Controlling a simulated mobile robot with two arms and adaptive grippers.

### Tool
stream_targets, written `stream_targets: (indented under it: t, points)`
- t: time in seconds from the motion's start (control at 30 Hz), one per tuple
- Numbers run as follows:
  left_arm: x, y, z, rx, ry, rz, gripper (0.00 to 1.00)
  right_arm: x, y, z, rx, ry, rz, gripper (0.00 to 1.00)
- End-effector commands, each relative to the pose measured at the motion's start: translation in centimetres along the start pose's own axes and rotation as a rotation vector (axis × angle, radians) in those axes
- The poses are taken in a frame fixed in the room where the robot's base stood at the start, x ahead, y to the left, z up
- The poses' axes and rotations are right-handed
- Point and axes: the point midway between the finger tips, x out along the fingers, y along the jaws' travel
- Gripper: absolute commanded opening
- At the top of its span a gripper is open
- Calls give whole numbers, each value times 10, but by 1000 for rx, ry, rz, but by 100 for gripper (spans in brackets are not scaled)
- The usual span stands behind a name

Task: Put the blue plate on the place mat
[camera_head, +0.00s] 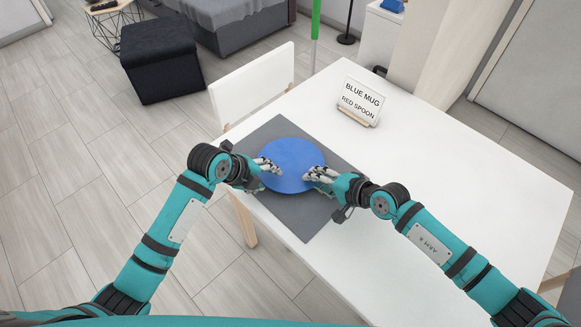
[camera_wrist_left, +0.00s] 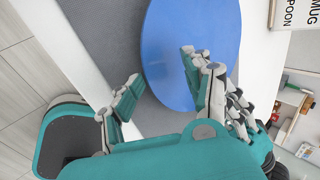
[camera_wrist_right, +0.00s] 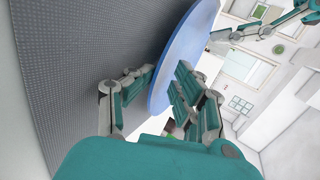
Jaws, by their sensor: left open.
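The blue plate (camera_head: 292,165) is over the grey place mat (camera_head: 297,222), near its middle, in the head view. My right gripper (camera_head: 312,175) is at the plate's right edge. In the right wrist view its fingers (camera_wrist_right: 165,72) lie on both sides of the plate's rim (camera_wrist_right: 160,98), one between plate and mat, so this edge looks raised off the mat. My left gripper (camera_head: 266,168) is at the plate's left edge. In the left wrist view its fingers (camera_wrist_left: 160,72) are apart, one over the plate (camera_wrist_left: 185,30), the other outside the rim. Any contact under the plate is hidden.
The white table (camera_head: 440,180) is clear to the right of the mat. A sign (camera_head: 360,101) reading "BLUE MUG RED SPOON" stands behind the mat. A white chair (camera_head: 252,85) is at the table's far left edge. A black ottoman (camera_head: 160,60) stands on the floor beyond.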

Motion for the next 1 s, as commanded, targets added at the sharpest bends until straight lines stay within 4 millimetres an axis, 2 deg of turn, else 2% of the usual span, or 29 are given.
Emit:
stream_targets:
  t: [0.1,0.3,0.53,1.0]
  points:
    - [-20,0,1,4,-3,0,51,0,4,0,1,0,8,32]
    - [-48,1,0,2,1,2,51,0,5,0,2,-1,10,32]
    - [-61,1,-1,1,3,2,51,-4,5,0,1,-1,11,32]
    - [-61,0,-1,1,3,2,51,-68,2,0,0,1,6,32]
